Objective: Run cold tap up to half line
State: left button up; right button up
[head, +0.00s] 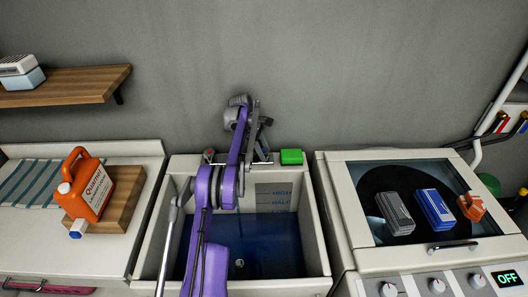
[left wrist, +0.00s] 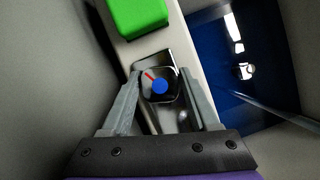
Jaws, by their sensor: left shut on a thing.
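The white utility sink (head: 318,235) stands in the middle of the head view. Its back wall carries HIGH, HALF and LOW marks (head: 283,201). Dark blue water (head: 270,245) lies in it, its back edge near the LOW mark. The cold tap knob (left wrist: 160,86), dark with a blue centre and a red pointer, is between the fingers of my left gripper (left wrist: 158,98), which is shut on it. In the head view my left arm hides the knob and much of the spout area. A thin pale streak, perhaps running water, crosses the left wrist view. My right gripper is out of view.
A green block (head: 291,157) sits on the sink's back ledge beside the left gripper. An orange jug (head: 91,190) stands on a wooden board at left. A pale rod (head: 168,240) crosses the sink's left side.

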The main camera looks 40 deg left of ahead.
aim_at(264, 151)
pick_arm(q)
jog(key=o, duration=1.4)
jog(key=shift+r, duration=0.1)
notch_tip(264, 151, up, 10)
jog(key=shift+f, duration=0.1)
